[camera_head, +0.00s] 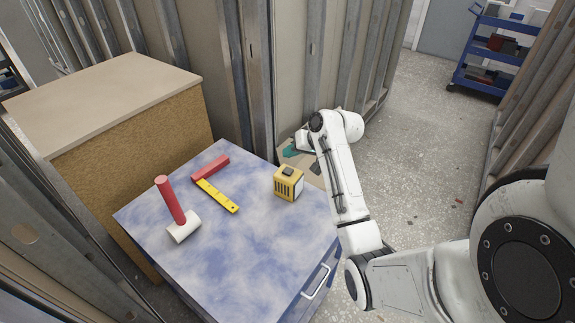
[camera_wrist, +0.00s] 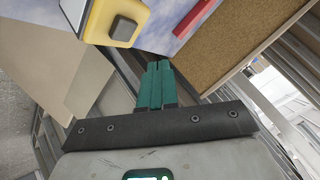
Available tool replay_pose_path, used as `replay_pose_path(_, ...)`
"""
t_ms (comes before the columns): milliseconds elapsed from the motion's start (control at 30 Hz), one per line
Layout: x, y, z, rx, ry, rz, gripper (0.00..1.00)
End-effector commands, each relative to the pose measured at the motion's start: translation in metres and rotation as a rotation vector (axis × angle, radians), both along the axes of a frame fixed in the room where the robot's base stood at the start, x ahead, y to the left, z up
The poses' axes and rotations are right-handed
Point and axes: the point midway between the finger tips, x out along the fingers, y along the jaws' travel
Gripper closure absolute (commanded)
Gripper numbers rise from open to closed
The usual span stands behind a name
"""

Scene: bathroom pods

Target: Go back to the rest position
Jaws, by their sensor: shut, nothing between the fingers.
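My gripper (camera_head: 291,151) is past the far right edge of the blue-and-white cabinet top (camera_head: 215,270), held clear of the tools. In the wrist view its teal fingers (camera_wrist: 156,88) are together with nothing between them. My arm reaches in from the right and bends down to it. The yellow tape measure (camera_head: 288,184) stands on the cabinet top near the gripper; in the wrist view it shows at the top (camera_wrist: 120,27).
A red-handled mallet (camera_head: 171,207) with a white head stands handle up on the cabinet top. A red-and-yellow square (camera_head: 215,188) lies behind it. A brown box (camera_head: 140,135) stands at left, metal-studded wall panels behind. A blue cart (camera_head: 495,50) is far right; speckled floor (camera_head: 410,150) is open.

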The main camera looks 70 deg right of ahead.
Motion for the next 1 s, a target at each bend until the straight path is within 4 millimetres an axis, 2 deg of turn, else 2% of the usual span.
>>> replay_pose_path(33, 0.0, 0.0, 0.01, -0.001, 0.0, 0.001, 1.0)
replay_pose_path(200, 0.0, 0.0, 0.019, 0.0, 0.0, 0.0, 1.0)
replay_pose_path(800, 0.0, 0.001, 0.017, 0.0, 0.001, 0.002, 1.0)
replay_pose_path(867, 0.002, 0.008, 0.013, 0.001, 0.009, 0.013, 1.0)
replay_pose_path(967, 0.01, 0.038, -0.004, 0.005, 0.043, 0.059, 1.0)
replay_pose_path(1000, 0.013, 0.057, -0.014, 0.005, 0.066, 0.088, 1.0)
